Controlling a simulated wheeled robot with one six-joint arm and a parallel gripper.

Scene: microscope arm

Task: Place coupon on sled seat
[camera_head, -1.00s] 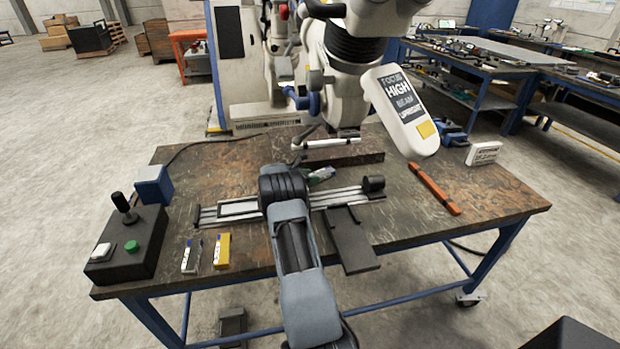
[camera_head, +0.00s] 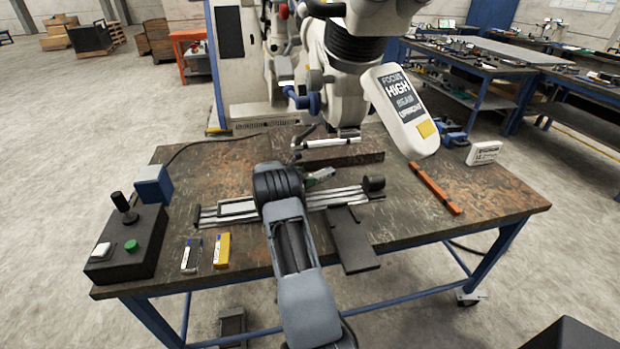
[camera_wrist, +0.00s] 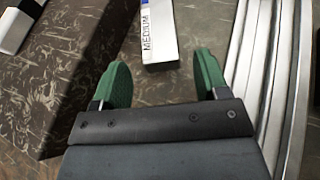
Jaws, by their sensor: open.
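A pale coupon labelled MEDIUM (camera_wrist: 158,35) lies flat at the top of the wrist view. My gripper (camera_wrist: 160,62) has its two green fingers apart, and the coupon's near end shows between the fingertips; I see no contact. In the head view, the coupon (camera_head: 324,172) shows just beyond my wrist, which hides most of my gripper. The metal sled rails (camera_head: 334,198) run across the bench under my arm and show at the right of the wrist view (camera_wrist: 270,80). A light rectangular frame (camera_head: 238,208), possibly the seat, sits on their left part.
A silver piece (camera_head: 192,256) and a yellow piece (camera_head: 222,252) lie at the front left beside a control box (camera_head: 128,245). A dark plate (camera_head: 352,242) juts forward from the rails. The microscope (camera_head: 350,70) overhangs the back. An orange bar (camera_head: 434,188) lies right.

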